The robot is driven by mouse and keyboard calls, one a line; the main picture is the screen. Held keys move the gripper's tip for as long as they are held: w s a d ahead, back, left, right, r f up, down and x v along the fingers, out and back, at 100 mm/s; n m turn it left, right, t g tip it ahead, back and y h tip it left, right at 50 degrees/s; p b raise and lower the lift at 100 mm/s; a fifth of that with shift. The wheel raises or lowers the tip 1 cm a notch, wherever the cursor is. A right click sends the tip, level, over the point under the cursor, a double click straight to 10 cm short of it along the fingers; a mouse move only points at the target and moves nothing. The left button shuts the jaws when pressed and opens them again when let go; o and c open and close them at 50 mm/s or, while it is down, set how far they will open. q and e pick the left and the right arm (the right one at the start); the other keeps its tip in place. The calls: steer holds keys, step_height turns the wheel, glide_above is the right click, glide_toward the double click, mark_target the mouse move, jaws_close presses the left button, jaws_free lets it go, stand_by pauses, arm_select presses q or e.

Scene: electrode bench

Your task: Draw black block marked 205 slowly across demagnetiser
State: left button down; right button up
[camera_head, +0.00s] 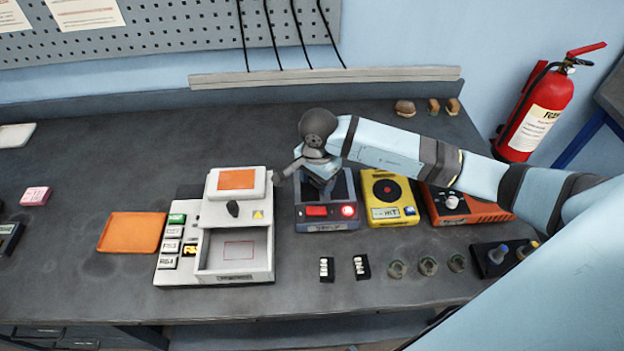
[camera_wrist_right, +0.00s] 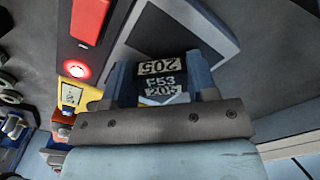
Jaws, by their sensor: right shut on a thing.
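The black block marked 205 (camera_wrist_right: 160,88) sits between the fingers of my right gripper (camera_wrist_right: 163,80) in the right wrist view, its white labels facing the camera. The gripper is shut on it. In the head view my right gripper (camera_head: 320,174) is over the back part of a blue-grey box (camera_head: 327,226), which I take to be the demagnetiser; the block is hidden there. The box has a red switch, a glowing red button and a dark top plate (camera_wrist_right: 180,38). I cannot tell whether the block touches the plate. My left gripper is out of view.
A white machine (camera_head: 235,225) with an open tray stands left of the box, beside an orange tray (camera_head: 132,232). A yellow device (camera_head: 390,205) and an orange device (camera_head: 465,204) stand to the right. Two small black blocks (camera_head: 326,268) (camera_head: 361,266) and several round pieces lie in front.

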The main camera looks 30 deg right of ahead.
mark_target(337, 187)
steer(key=shift+s+d+b, duration=0.1)
steer(key=shift+s+d, duration=0.25)
steer(key=shift+d, duration=0.4)
steer(key=shift+s+d+b, duration=0.15)
steer(key=shift+s+d, duration=0.2)
steer(key=shift+d, duration=0.35)
steer(key=shift+s+d+b, duration=0.1)
steer(key=shift+s+d, duration=0.25)
steer(key=shift+d, duration=0.4)
steer(key=shift+r, duration=0.2)
steer(key=shift+s+d+r+p, duration=0.1)
steer(key=shift+d+r+p, duration=0.3)
steer(key=shift+r, duration=0.7)
steer(key=shift+s+d+r+p, duration=0.1)
steer(key=shift+r+p, duration=0.5)
steer(key=shift+r, duration=0.45)
steer(key=shift+r, duration=0.1)
steer(key=shift+r+p, duration=0.85)
steer(key=shift+r, duration=1.3)
steer(key=shift+a, duration=0.1)
